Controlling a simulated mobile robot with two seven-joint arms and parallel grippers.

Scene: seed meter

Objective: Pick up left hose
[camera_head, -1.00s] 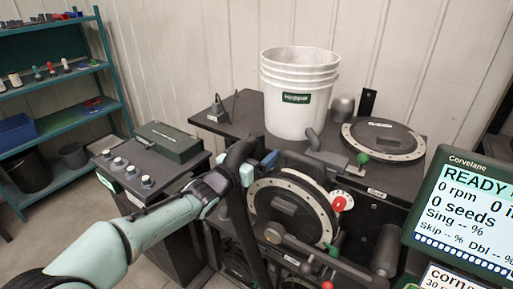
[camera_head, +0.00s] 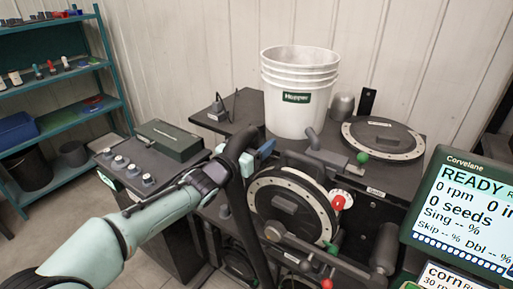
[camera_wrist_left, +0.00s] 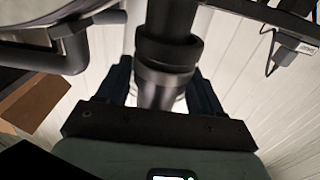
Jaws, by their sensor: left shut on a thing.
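The left hose (camera_head: 252,222) is a thick black hose. It curves over at the top and runs down in front of the seed meter's left side. My left gripper (camera_head: 228,168) is at its upper part, shut on it. In the left wrist view the hose's dark collared end (camera_wrist_left: 168,50) stands between the two fingers (camera_wrist_left: 162,88), one on each side. The hose's lower end is out of sight in the head view. My right gripper is not in view.
The round seed meter disc (camera_head: 290,208) stands just right of the hose. A white hopper bucket (camera_head: 298,115) and a black round lid (camera_head: 383,139) are behind it. A box with knobs (camera_head: 150,165) is to the left. A display screen (camera_head: 462,212) is at the right.

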